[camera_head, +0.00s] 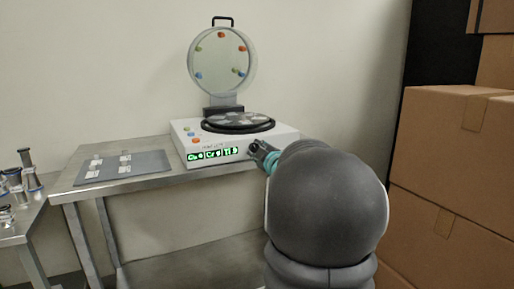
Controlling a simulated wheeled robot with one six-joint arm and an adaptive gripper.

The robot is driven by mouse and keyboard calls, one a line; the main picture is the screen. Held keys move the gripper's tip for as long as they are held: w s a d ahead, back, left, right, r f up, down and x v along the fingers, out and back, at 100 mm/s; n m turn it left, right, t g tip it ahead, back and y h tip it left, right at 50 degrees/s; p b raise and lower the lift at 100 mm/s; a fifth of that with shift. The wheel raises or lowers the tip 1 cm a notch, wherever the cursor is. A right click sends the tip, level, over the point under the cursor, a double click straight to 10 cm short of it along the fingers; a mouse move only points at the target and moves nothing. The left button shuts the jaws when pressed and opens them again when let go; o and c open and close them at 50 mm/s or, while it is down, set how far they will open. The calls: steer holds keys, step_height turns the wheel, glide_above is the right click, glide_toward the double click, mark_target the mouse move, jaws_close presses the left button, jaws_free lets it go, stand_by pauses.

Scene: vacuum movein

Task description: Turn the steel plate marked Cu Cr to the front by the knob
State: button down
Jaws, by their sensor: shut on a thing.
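A white machine (187,136) stands on a steel table. Its round black-rimmed platform (270,124) carries several grey steel plates (238,118). Their marks are too small to read, so I cannot tell which one is Cu Cr. My gripper (258,149) is at the right end of the machine's front face, shut on the knob there. The knob itself is hidden behind the fingers and my arm. A green-lit display (213,154) on the front face shows letters that seem to include Cu and Cr.
A round clear lid (221,57) with coloured dots and a black handle stands open behind the platform. A grey mat (108,173) with small pale pieces lies left of the machine. Glassware (27,170) stands on a side table. Cardboard boxes (455,150) fill the right.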

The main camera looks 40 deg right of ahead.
stand_by(0.5)
steer(key=c, duration=0.8)
jaws_free()
steer(key=v, duration=1.2)
